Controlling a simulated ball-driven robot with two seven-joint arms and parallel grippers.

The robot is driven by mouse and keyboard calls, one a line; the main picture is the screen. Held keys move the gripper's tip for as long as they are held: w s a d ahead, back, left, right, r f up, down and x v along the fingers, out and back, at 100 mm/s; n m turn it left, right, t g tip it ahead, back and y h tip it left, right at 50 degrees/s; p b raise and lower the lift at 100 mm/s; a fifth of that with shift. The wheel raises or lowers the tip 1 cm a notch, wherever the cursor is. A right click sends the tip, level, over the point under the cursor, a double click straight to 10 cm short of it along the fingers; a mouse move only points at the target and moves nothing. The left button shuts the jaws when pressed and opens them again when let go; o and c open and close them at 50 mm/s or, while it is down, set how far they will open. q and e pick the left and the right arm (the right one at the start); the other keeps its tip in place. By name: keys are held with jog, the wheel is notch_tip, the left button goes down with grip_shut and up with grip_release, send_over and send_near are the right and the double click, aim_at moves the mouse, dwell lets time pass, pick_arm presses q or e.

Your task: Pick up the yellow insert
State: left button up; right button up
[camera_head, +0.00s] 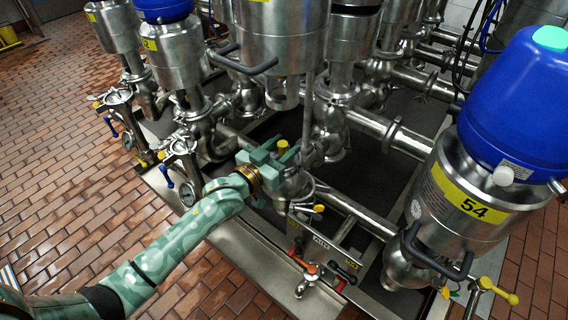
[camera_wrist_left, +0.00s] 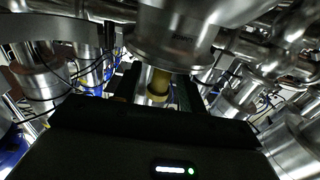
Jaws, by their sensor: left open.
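The yellow insert (camera_head: 282,146) is a small yellow cylinder below the big steel valve body in the middle of the head view. In the left wrist view the yellow insert (camera_wrist_left: 159,80) shows upright, just beyond the dark gripper body and under a round steel flange. My left gripper (camera_head: 280,155) is green and open. Its fingers reach to either side of the yellow insert. I cannot tell whether they touch it. The lower part of the insert is hidden by the fingers in the head view. My right gripper is not in view.
A steel valve body with a handle (camera_head: 285,35) hangs close above the gripper. Steel pipes (camera_head: 350,210) and small valves surround it. A blue-topped valve marked 54 (camera_head: 470,190) stands at the right. Open brick floor (camera_head: 70,170) lies at the left.

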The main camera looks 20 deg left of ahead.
pick_arm(q)
jog(key=shift+r, duration=0.1)
grip_shut()
dwell(1.3)
